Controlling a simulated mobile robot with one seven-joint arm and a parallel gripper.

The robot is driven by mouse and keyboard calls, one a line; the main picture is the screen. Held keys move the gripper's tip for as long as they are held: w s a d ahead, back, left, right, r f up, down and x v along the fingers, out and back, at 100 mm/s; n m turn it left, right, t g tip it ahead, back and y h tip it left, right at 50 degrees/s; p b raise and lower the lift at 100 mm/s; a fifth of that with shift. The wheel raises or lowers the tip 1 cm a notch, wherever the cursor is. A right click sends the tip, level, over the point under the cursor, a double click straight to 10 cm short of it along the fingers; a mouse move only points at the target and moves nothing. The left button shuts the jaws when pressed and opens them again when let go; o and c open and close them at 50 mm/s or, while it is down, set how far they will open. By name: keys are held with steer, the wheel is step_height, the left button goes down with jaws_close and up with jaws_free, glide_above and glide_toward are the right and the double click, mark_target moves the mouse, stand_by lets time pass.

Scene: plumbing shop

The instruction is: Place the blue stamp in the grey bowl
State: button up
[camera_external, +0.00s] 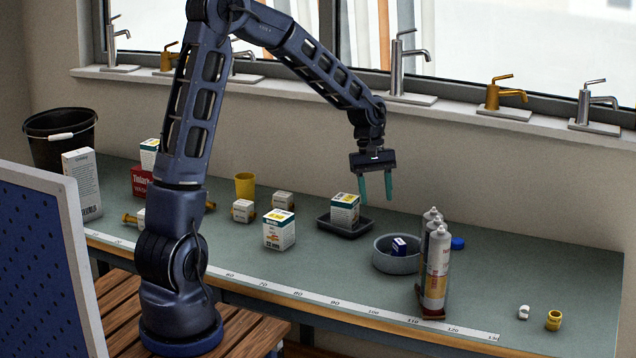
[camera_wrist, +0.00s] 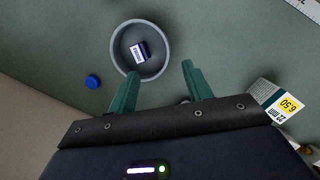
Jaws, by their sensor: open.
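The grey bowl (camera_external: 383,262) stands on the bench right of the middle. The small blue stamp (camera_external: 399,246) with a white label lies inside it. In the wrist view the blue stamp (camera_wrist: 140,51) lies within the rim of the grey bowl (camera_wrist: 117,54), apart from my fingers. My gripper (camera_external: 376,188) has two green fingers, spread apart with nothing between them. It hangs above the bench, a little behind and left of the bowl. In the wrist view my gripper (camera_wrist: 160,88) shows its open fingers just below the bowl.
Several cartridges (camera_external: 435,265) stand close right of the bowl. A blue cap (camera_external: 457,243) lies behind them. A black tray (camera_external: 333,229) holding a box is left of the bowl. A white box (camera_external: 279,231) stands farther left. The bench's right part is mostly clear.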

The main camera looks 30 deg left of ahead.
steer(key=s+a+r+m+t, duration=0.2)
steer(key=s+a+r, duration=0.3)
steer(key=a+r, duration=0.35)
steer(key=s+a+r+m+t+y, duration=0.1)
steer(key=s+a+r+m+t, duration=0.1)
steer(key=s+a, duration=0.7)
steer(key=s+a+r+m+t+y, duration=0.1)
steer(key=s+a+r, duration=0.4)
steer(key=s+a, duration=0.5)
steer(key=shift+s+r+m+t, duration=0.15)
steer(key=shift+s+m+t, duration=0.45)
steer(key=shift+s+m, duration=0.45)
